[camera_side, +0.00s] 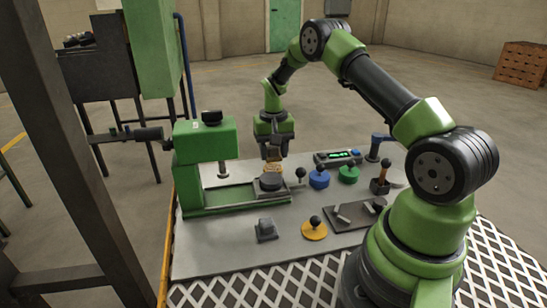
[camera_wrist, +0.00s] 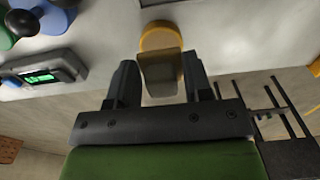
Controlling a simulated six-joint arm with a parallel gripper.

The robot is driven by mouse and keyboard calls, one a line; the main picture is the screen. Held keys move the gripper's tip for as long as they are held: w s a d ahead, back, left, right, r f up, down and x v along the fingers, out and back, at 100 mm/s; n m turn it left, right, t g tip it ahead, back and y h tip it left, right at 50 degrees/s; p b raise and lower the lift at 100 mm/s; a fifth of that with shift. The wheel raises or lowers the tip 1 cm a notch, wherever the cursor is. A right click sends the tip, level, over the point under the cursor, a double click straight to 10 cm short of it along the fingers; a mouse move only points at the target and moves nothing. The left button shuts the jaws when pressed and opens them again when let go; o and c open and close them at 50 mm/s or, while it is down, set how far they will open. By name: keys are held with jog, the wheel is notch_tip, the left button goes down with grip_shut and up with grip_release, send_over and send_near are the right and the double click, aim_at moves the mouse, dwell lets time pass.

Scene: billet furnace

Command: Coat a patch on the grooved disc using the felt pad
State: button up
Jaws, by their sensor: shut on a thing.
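In the wrist view my gripper (camera_wrist: 158,85) is shut on a brownish block (camera_wrist: 160,72), which appears to be the felt pad. A yellow round piece (camera_wrist: 160,37) shows just beyond the block's end; I cannot tell whether they touch. In the side view the held piece is small and tan, close to the disc, and its underside is hidden.
The green press (camera_side: 202,150) stands left of my gripper. Blue (camera_side: 319,179), green (camera_side: 348,174) and yellow (camera_side: 314,231) knobbed pieces stand to the right and front. A dark tray (camera_side: 352,217) holds small parts. A grey block (camera_side: 266,230) sits at the front.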

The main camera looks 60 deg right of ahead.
aim_at(273, 148)
jog(key=shift+r, duration=2)
jog(key=shift+a, duration=0.1)
